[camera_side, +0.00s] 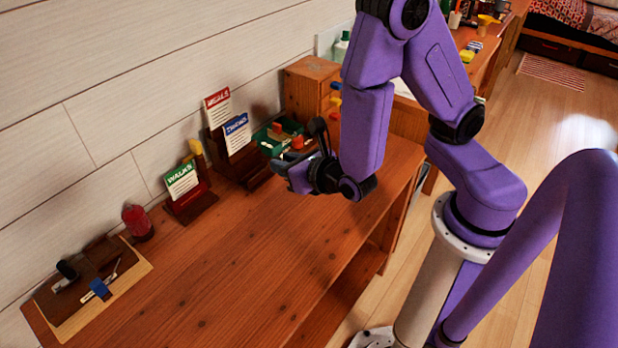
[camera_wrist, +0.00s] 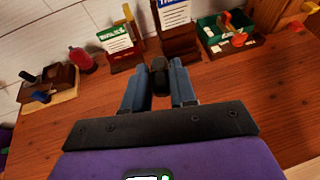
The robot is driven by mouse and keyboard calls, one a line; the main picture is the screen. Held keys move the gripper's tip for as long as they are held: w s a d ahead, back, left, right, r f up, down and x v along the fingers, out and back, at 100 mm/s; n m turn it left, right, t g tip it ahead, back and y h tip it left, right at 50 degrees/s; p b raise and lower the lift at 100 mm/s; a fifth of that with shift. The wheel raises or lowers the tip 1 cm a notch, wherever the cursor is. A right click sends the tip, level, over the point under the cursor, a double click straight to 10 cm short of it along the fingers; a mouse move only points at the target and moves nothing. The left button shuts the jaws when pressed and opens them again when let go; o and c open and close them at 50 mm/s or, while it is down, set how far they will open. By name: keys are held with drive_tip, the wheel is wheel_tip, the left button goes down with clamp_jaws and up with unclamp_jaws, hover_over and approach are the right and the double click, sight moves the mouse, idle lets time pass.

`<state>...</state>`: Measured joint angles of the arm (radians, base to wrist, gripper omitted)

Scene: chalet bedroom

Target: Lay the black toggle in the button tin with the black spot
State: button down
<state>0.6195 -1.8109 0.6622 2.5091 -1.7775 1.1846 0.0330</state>
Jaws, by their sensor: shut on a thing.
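My gripper (camera_side: 303,172) is over the wooden desk, beside the card stands. In the wrist view its two blue-grey fingers (camera_wrist: 159,70) are shut on a dark, rounded piece (camera_wrist: 160,83), which looks like the black toggle. The piece sits between the fingers near their tips, clear of the desk as far as I can tell. In the side view the arm and fingers make the held piece hard to make out. I cannot pick out a button tin with a black spot in either view.
Card stands marked MEALS (camera_side: 217,107), TRAINS (camera_side: 237,134) and WALKS (camera_side: 181,181) line the wall. A green tray (camera_side: 266,147) holds orange pieces. A red jar (camera_side: 138,222) and a board with tools (camera_side: 128,272) stand left. The desk's front middle (camera_side: 235,260) is clear.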

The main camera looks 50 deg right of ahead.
drive_tip(key=w+d+r+m+h, duration=0.1)
drive_tip(key=w+d+r, duration=0.6)
drive_tip(key=d+r, duration=0.2)
drive_tip(key=shift+r+g, duration=0.3)
drive_tip(key=shift+r, duration=0.8)
drive_tip(key=shift+d, duration=0.15)
